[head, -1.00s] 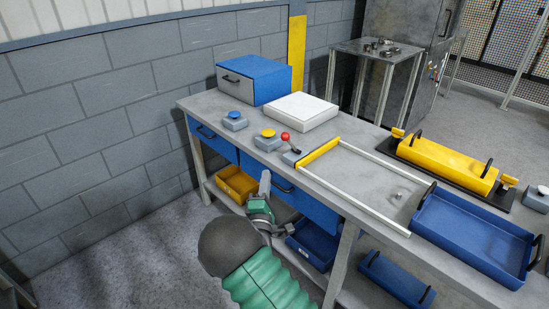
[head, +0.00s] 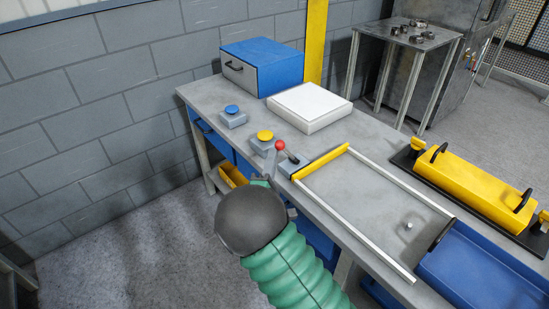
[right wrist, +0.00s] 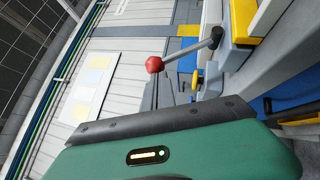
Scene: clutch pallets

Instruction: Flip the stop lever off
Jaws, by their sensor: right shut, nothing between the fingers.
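The stop lever has a red ball knob (head: 280,146) on a dark metal rod. It stands on a small grey base (head: 288,166) near the front edge of the workbench and tilts in the head view. In the right wrist view the red knob (right wrist: 154,64) lies right at the tips of my grey fingers, and its rod runs to the right. My right gripper (head: 270,164) is shut and empty, just below and left of the knob. I cannot tell whether it touches the knob. My dark wrist hides part of the gripper. My left gripper is not in view.
A yellow-ended frame (head: 325,160) is close on the right. A blue tray (head: 480,270) sits farther right.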

